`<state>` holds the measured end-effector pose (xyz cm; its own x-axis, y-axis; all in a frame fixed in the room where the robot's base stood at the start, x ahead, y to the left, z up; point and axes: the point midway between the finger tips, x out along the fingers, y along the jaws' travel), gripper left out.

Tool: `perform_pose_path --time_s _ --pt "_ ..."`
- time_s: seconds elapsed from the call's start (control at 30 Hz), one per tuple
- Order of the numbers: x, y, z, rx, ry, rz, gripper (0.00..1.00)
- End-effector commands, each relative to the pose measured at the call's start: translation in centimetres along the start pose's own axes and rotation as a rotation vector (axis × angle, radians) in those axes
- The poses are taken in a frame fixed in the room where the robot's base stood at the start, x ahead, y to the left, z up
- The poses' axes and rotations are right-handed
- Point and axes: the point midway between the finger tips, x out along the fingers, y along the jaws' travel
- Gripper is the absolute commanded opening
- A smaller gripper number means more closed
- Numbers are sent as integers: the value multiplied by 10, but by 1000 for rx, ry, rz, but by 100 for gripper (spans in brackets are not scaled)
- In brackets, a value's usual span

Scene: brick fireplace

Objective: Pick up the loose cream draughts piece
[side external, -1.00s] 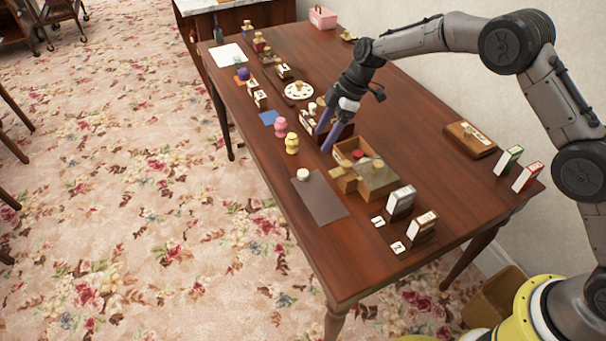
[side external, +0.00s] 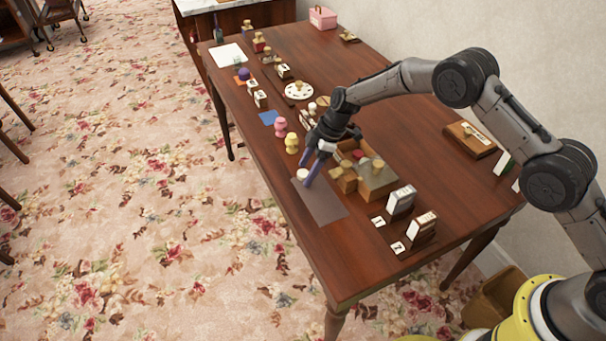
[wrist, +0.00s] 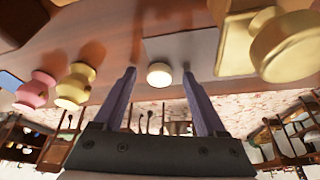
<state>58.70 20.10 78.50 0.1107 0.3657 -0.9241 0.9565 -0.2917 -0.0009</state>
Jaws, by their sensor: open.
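The loose cream draughts piece (side external: 302,174) lies near the far left corner of a grey-brown mat (side external: 322,204) on the table. In the wrist view the cream piece (wrist: 159,75) sits ahead of the fingertips, roughly centred between them. My gripper (side external: 308,172) is open, its purple fingers pointing down just above and beside the piece; they partly overlap it in the side view. In the wrist view my gripper (wrist: 158,72) is empty, and no contact with the piece shows.
A wooden box (side external: 377,182) with knobbed pieces stands right of the mat. Yellow (side external: 292,144) and pink (side external: 280,125) knobbed pieces stand beyond it. Card holders (side external: 401,200) stand at the near right. The mat's near part is clear, close to the table's left edge.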

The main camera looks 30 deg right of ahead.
Motion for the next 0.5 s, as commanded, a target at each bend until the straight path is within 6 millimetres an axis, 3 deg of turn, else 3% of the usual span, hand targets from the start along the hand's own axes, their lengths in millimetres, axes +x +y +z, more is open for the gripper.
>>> perform_pose_path --time_s 0.17,0.5 --pt "0 0 0 0 1 1 74" --pt "0 0 0 0 1 1 14"
